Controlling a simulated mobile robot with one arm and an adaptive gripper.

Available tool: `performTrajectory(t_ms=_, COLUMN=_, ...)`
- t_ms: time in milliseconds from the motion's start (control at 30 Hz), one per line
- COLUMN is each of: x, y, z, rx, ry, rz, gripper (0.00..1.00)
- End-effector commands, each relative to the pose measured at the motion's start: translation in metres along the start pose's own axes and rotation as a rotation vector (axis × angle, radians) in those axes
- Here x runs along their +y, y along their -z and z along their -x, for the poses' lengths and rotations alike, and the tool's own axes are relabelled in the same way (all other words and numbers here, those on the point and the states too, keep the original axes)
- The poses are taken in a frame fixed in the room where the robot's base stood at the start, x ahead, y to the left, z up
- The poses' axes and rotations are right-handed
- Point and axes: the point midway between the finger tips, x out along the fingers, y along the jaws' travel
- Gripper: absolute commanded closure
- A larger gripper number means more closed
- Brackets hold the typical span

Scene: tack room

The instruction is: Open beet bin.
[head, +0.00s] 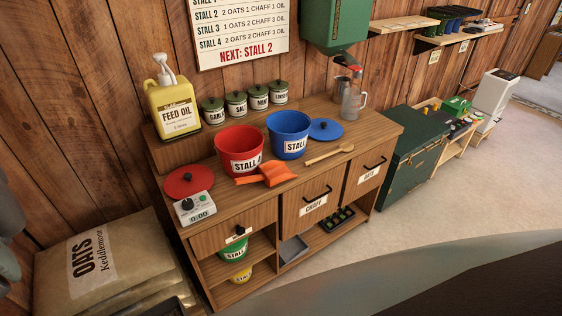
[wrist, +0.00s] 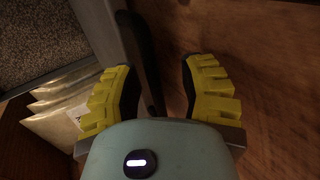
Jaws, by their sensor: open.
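The beet bin is the rightmost front of the wooden feed bench in the head view. Its pale label, which seems to read BEET (head: 369,174), sits below a dark bar handle (head: 374,162). The bin front looks closed. My gripper (wrist: 157,68) shows in the wrist view with its two yellow ribbed fingers apart. A dark, narrow bar (wrist: 143,55) appears between or beyond the fingers; I cannot tell what it is or whether it touches them. The fingers are not seen near the beet bin in the head view.
The chaff bin (head: 308,208) is left of the beet bin. A green chest (head: 412,150) is close at right. Floor (head: 450,205) ahead is clear.

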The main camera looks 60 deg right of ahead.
Motion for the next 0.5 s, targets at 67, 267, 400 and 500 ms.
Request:
performTrajectory(t_ms=67, x=0.0, y=0.003, z=0.006, rx=0.003, ry=0.001, rz=-0.005, gripper=0.59)
performTrajectory(t_ms=267, x=0.002, y=0.005, z=0.021, rx=0.009, ry=0.0, rz=-0.006, gripper=0.59)
performTrajectory(t_ms=400, x=0.001, y=0.005, z=0.032, rx=0.008, ry=0.001, rz=-0.007, gripper=0.59)
performTrajectory(t_ms=500, x=0.001, y=0.005, z=0.039, rx=0.008, ry=0.001, rz=-0.005, gripper=0.59)
